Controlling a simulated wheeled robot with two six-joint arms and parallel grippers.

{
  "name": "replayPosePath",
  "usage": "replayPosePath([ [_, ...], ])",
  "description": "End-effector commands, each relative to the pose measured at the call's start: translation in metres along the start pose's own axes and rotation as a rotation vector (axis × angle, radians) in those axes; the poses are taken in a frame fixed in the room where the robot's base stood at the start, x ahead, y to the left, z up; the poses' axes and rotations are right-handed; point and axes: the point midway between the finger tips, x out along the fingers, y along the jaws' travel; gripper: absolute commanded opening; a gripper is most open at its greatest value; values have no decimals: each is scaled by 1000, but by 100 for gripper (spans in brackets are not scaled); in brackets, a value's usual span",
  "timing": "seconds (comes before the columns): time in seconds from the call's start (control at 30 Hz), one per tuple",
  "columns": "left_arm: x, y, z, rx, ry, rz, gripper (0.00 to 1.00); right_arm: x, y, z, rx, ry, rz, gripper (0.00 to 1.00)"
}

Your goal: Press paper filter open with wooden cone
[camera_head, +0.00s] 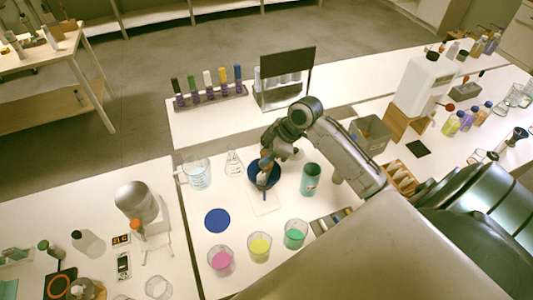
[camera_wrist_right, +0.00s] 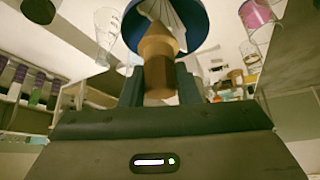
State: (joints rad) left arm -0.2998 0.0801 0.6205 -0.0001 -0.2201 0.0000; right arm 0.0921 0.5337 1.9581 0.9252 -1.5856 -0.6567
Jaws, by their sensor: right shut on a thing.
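My right gripper (camera_head: 268,162) is over the blue funnel (camera_head: 263,177), which stands above a white base plate (camera_head: 266,206). In the right wrist view the gripper (camera_wrist_right: 160,88) is shut on the wooden cone (camera_wrist_right: 158,62), whose narrow end points at the funnel. The funnel also shows there (camera_wrist_right: 199,27), with the folded white paper filter (camera_wrist_right: 178,12) inside it. The cone overlaps the filter in this view; I cannot tell whether they touch or how far the filter is open. My left gripper is not in view.
A glass beaker (camera_head: 196,173) and a conical flask (camera_head: 234,163) stand left of the funnel, and a green can (camera_head: 310,180) stands to its right. Pink (camera_head: 220,262), yellow (camera_head: 259,247) and green (camera_head: 295,234) beakers are in front. A blue disc (camera_head: 217,220) lies nearby.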

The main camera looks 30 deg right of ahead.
Motion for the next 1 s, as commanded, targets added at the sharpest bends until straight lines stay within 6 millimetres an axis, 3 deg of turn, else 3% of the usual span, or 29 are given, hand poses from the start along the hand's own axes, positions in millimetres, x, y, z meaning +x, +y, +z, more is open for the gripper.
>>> replayPosePath([
  [0.47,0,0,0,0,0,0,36,0,0,0,0,0,0,6],
  [0.8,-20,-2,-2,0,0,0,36,-23,0,-14,-1,1,1,6],
  [1.0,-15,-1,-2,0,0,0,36,-34,1,-20,-2,1,2,6],
])
